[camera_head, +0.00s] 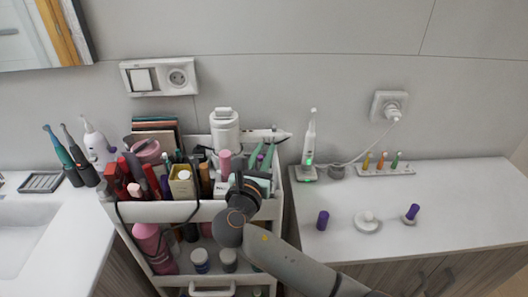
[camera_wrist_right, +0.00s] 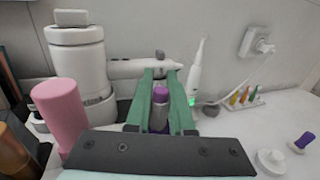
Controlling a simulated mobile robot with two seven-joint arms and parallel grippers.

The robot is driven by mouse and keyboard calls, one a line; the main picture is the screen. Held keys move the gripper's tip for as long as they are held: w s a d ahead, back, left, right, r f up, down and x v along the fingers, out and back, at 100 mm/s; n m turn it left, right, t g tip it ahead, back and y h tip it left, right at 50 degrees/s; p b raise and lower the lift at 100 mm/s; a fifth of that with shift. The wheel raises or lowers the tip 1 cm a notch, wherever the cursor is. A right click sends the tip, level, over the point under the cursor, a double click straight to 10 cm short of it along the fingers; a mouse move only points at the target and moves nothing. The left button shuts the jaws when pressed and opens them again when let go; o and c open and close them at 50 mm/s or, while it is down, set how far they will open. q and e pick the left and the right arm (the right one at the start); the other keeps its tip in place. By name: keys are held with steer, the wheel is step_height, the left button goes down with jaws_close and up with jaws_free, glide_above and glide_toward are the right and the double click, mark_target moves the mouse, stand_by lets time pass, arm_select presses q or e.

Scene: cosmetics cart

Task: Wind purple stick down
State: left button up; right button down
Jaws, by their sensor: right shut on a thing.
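The purple stick (camera_wrist_right: 159,92) stands between the green fingers of my right gripper (camera_wrist_right: 160,78) in the right wrist view. It shows a purple part and a greyish part, and its lower end is hidden by the gripper body. In the head view my right gripper (camera_head: 262,157) is over the right end of the cart's top tray, its green fingers pointing at the wall. A bit of purple (camera_head: 260,160) shows between them. My left gripper is not in view.
The white cart (camera_head: 180,212) is crowded with bottles and tubes, including a pink cylinder (camera_wrist_right: 60,112) left of the gripper. A white hair dryer (camera_head: 225,130) stands behind.

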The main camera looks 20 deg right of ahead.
stand_by(0.4)
steer(key=c, duration=0.8)
jaws_free()
steer(key=shift+o, duration=0.2)
